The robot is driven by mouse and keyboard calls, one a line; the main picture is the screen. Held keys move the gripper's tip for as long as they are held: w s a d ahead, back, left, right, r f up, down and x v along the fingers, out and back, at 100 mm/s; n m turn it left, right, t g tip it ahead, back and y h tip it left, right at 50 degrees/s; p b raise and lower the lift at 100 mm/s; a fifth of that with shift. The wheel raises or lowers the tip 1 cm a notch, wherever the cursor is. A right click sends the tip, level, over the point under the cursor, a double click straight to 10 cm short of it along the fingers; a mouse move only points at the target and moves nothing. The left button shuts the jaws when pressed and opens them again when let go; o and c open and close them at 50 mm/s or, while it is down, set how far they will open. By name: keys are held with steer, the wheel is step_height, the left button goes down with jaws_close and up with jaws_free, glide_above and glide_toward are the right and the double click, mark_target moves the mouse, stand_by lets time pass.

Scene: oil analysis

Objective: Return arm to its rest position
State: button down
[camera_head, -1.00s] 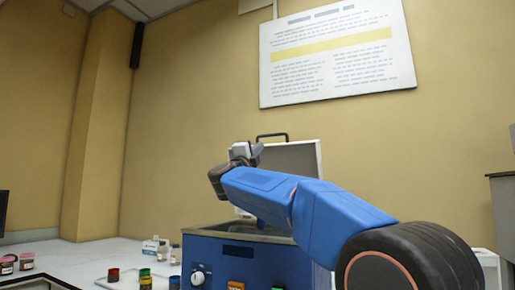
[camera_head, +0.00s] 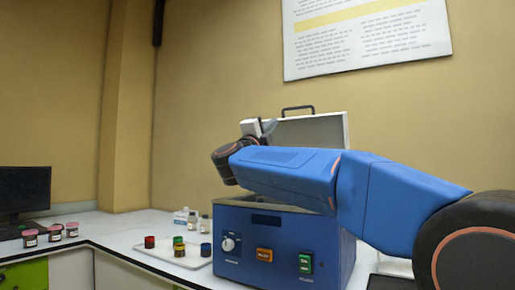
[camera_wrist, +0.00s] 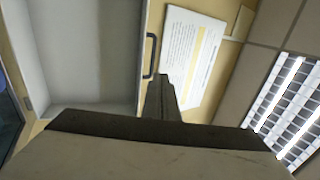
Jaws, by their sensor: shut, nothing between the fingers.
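My gripper (camera_head: 264,127) is at the end of my blue arm, above the blue bath machine (camera_head: 284,250) and in front of its raised lid (camera_head: 310,131). In the wrist view the narrow fingers of my gripper (camera_wrist: 161,92) are together with nothing between them. The raised lid's pale inner side (camera_wrist: 80,50) fills the left of the wrist view, with its black handle (camera_wrist: 150,55) beside the fingers. My forearm stretches across the top of the machine and hides part of its opening.
A pale tray (camera_head: 150,252) with several small coloured jars stands left of the machine. Bottles (camera_head: 192,222) stand behind it. Pink-lidded jars (camera_head: 55,233) and a monitor (camera_head: 25,190) are at far left. A poster (camera_head: 365,40) hangs on the wall. Space above the lid is free.

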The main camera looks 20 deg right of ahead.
steer(key=s+a+f+n+y, duration=0.2)
steer(key=s+f+n+y, duration=0.2)
steer(key=f+n+y, duration=0.5)
steer(key=s+a+f+n+y, duration=0.35)
steer(key=f+n, duration=0.35)
steer(key=f, duration=0.4)
steer(key=s+a+f+n+y, duration=0.1)
steer(key=s+f+n+y, duration=0.3)
steer(key=f+n+y, duration=0.5)
steer(key=s+d+f+g+h, duration=0.1)
steer(key=s+f+g, duration=0.3)
steer(key=s+f, duration=0.5)
steer(key=s+d+f+n+g+h, duration=0.1)
steer(key=s+d+f+g, duration=0.3)
steer(key=s+f, duration=0.6)
steer(key=s+d+f+n+g+h, duration=0.1)
steer(key=s+d+f+g+h, duration=0.1)
steer(key=s+f, duration=0.8)
step_height(320, 180, down, 5)
steer(key=shift+d+r+g, duration=0.1)
steer(key=shift+d+g, duration=0.3)
steer(key=shift+g, duration=0.5)
